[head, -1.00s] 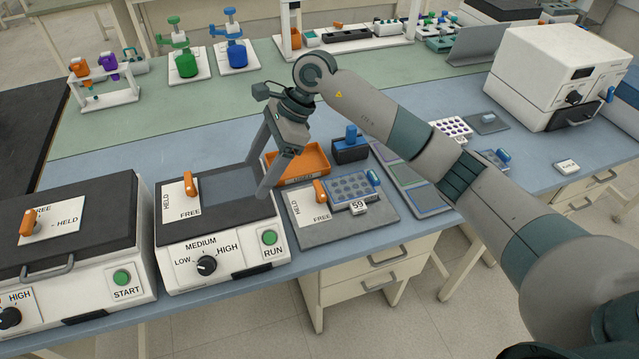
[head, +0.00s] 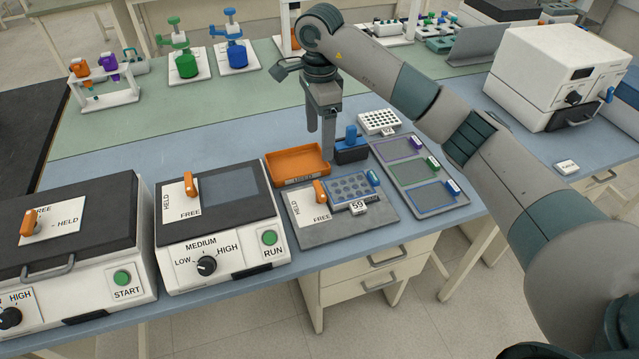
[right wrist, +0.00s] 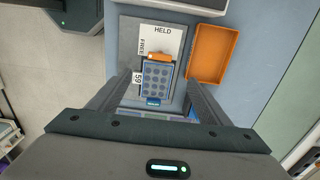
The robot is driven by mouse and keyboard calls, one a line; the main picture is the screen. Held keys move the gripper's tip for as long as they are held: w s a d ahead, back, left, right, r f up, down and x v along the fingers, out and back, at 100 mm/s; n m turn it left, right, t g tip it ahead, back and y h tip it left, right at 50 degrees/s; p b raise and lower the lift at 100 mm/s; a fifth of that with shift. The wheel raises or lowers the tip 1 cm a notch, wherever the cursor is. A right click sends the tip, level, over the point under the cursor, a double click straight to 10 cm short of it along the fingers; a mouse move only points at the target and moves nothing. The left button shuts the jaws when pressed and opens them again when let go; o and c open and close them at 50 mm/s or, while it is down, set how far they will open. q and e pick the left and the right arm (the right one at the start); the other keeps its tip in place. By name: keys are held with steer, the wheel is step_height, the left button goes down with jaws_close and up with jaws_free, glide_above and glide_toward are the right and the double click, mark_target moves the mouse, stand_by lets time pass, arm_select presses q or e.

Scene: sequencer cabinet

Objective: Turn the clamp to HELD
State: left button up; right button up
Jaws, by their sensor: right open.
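An orange-handled clamp (head: 321,191) sits on a grey plate (head: 340,235) beside a blue-grey well plate (head: 352,187) tagged 59. Its card reads HELD and FREE, and the handle points toward FREE. My right gripper (head: 320,156) points down, open and empty, above and behind the plate, apart from the clamp. In the right wrist view its fingers (right wrist: 160,78) spread either side of the well plate. My left gripper is not in view.
An orange tray (head: 298,164) and a blue-handled block (head: 350,147) stand behind the plate. Two machines, one with a RUN button (head: 269,238) and one with START (head: 121,278), carry similar orange handles. A grey tray of coloured pads (head: 464,198) lies to the right.

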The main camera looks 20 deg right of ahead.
mark_target(320, 189)
step_height(320, 189, down, 16)
steer(key=p, duration=0.5)
steer(key=shift+r+p, duration=0.25)
steer(key=shift+p, duration=0.15)
steer(key=shift+f, duration=0.7)
steer(key=c, duration=1)
steer(key=shift+c, duration=0.2)
